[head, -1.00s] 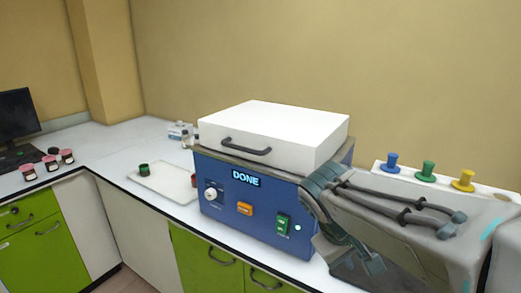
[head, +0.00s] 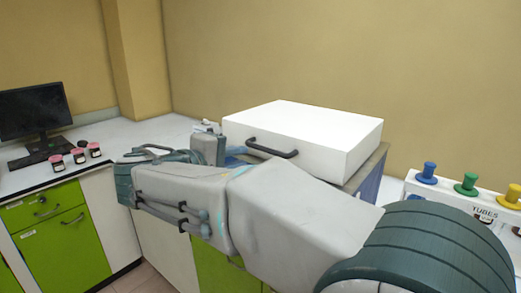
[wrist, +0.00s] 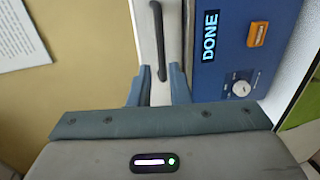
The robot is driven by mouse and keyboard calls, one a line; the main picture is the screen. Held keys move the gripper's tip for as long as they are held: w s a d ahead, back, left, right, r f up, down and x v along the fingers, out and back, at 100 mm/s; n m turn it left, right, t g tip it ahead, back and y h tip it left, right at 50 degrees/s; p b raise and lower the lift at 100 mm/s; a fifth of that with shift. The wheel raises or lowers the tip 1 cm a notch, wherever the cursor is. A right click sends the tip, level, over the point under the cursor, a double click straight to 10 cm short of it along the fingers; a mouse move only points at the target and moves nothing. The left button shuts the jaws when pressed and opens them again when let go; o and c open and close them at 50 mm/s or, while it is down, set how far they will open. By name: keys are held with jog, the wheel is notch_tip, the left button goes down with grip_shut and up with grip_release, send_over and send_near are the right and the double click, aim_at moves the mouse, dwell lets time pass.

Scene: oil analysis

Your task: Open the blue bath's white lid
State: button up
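The blue bath's white lid (head: 300,130) lies shut on top of the bath, with a dark bar handle (head: 272,148) on its front face. In the head view, my arm hides most of the blue bath (head: 370,187). The wrist view shows its blue front (wrist: 235,62) with a lit DONE display, turned sideways. My gripper (wrist: 158,75) is open, its two blue fingers apart. In the wrist view, the near end of the lid handle (wrist: 157,40) appears between the fingertips; I cannot tell whether they touch it.
A rack with blue, green and yellow knobs (head: 466,184) stands right of the bath. Several pink-capped jars (head: 76,156) and a monitor (head: 38,112) stand on the left counter. A plain wall rises behind the bath.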

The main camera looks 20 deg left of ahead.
aim_at(268, 151)
jog(key=p+x, duration=0.1)
jog(key=x, duration=1.1)
jog(key=shift+s+d, duration=0.1)
jog(key=shift+d, duration=0.05)
